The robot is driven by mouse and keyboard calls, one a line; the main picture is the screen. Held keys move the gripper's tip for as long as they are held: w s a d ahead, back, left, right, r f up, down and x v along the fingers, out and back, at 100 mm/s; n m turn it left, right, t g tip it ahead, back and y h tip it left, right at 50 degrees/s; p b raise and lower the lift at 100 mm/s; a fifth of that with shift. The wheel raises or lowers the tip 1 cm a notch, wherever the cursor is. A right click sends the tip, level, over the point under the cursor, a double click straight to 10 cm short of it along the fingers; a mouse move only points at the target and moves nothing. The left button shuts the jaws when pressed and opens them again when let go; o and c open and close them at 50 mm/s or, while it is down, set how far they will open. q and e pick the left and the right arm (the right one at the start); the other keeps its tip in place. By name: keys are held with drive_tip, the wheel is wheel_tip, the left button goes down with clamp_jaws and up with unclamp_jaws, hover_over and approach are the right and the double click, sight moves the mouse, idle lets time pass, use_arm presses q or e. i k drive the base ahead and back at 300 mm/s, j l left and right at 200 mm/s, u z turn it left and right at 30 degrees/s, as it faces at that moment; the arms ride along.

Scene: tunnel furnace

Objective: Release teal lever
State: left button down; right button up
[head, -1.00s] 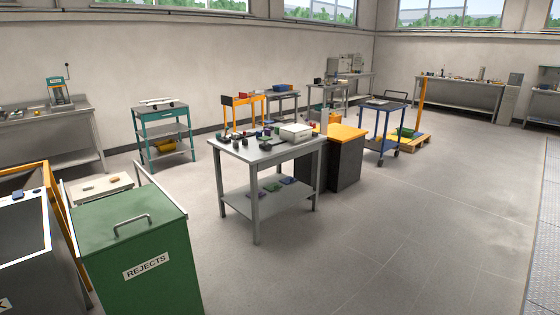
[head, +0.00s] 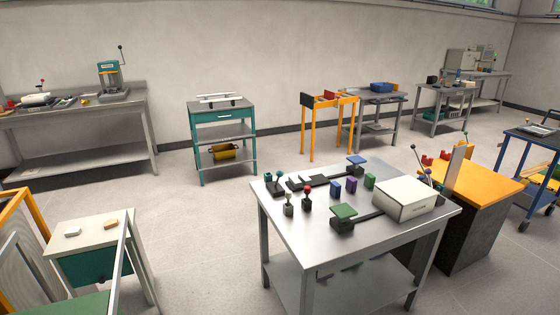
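Neither of my grippers shows in the head view. No lever can be picked out for certain as the teal one. A small dark teal piece (head: 268,176) sits at the back left corner of the grey metal table (head: 290,231), too small to make out well. Near it on the table stand a red-knobbed lever (head: 307,196) and a grey-knobbed lever (head: 289,204). A teal press (head: 111,76) with a dark-knobbed handle stands on the bench at the far left. Thin levers (head: 418,161) rise beside the orange-topped cabinet.
The grey table also holds a white box (head: 404,198), a green pad (head: 344,212) and small coloured blocks. The orange-topped cabinet (head: 470,188) stands close at its right. A teal cart (head: 223,133) and an orange stand (head: 330,103) are behind. Floor left of the table is free.

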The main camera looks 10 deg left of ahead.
sight(279, 174)
drive_tip(key=i+j, duration=0.25)
drive_tip(key=i, duration=0.2)
drive_tip(key=i+j, duration=0.2)
drive_tip(key=i, duration=0.25)
drive_tip(key=i+j, duration=0.25)
drive_tip(key=i, duration=0.15)
